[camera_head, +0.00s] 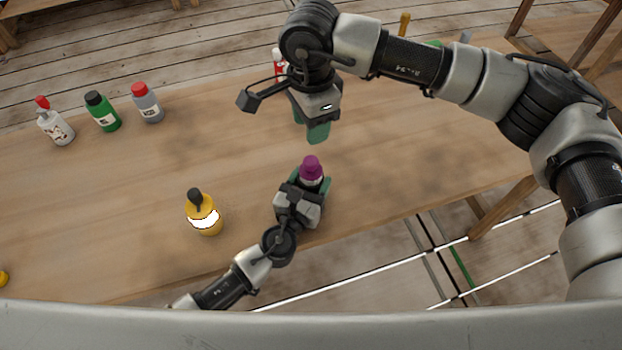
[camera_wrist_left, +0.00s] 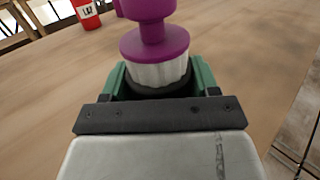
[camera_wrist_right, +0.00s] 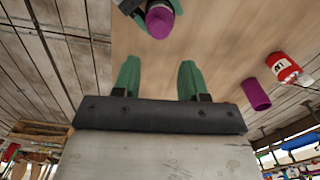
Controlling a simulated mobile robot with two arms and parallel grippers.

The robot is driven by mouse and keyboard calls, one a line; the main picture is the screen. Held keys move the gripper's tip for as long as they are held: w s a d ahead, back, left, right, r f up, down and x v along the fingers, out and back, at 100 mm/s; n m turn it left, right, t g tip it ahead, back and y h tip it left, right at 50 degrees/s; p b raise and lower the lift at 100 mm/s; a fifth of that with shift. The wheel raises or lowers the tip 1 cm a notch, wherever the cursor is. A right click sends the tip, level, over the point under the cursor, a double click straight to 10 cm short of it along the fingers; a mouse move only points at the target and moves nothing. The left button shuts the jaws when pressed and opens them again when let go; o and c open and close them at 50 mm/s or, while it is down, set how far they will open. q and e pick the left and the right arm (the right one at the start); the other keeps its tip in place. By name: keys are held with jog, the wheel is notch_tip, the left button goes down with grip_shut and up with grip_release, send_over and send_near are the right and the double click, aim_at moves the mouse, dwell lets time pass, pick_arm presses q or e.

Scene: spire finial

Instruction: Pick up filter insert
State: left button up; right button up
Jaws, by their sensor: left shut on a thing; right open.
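My left gripper (camera_head: 304,192) is shut on a white ribbed piece with a purple top (camera_head: 312,168), held upright near the table's front edge. In the left wrist view the green fingers flank its white ribbed part (camera_wrist_left: 158,74). My right gripper (camera_head: 316,130) is open and empty, above and beyond the held piece. A plain purple cylinder (camera_wrist_right: 256,94) stands next to a red bottle in the right wrist view; it is hidden in the head view. I cannot tell which purple piece is the filter insert.
A yellow bottle (camera_head: 206,218) stands left of my left gripper. A white bottle (camera_head: 56,124), a green bottle (camera_head: 104,114) and a grey bottle (camera_head: 149,104) stand at the far left. The red bottle (camera_wrist_right: 284,68) is behind my right wrist. The wooden table's middle left is clear.

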aim_at(311, 160)
jog(key=o, duration=0.5)
jog(key=shift+n, duration=0.4)
jog(key=shift+o, duration=1.1)
jog(key=shift+s+f+n, duration=0.1)
jog(key=shift+n, duration=0.6)
jog(key=n, duration=0.1)
jog(key=n+t, duration=0.1)
jog(key=n, duration=0.3)
jog(key=shift+s+a+f+h, duration=0.1)
jog(key=shift+s+f+h, duration=0.05)
jog(key=shift+f+h, duration=0.15)
jog(key=shift+f+n, duration=0.15)
jog(key=shift+n, duration=0.25)
jog(key=shift+t, duration=0.3)
jog(key=f, duration=0.6)
jog(key=shift+w, duration=0.35)
jog(key=shift+f, duration=2.8)
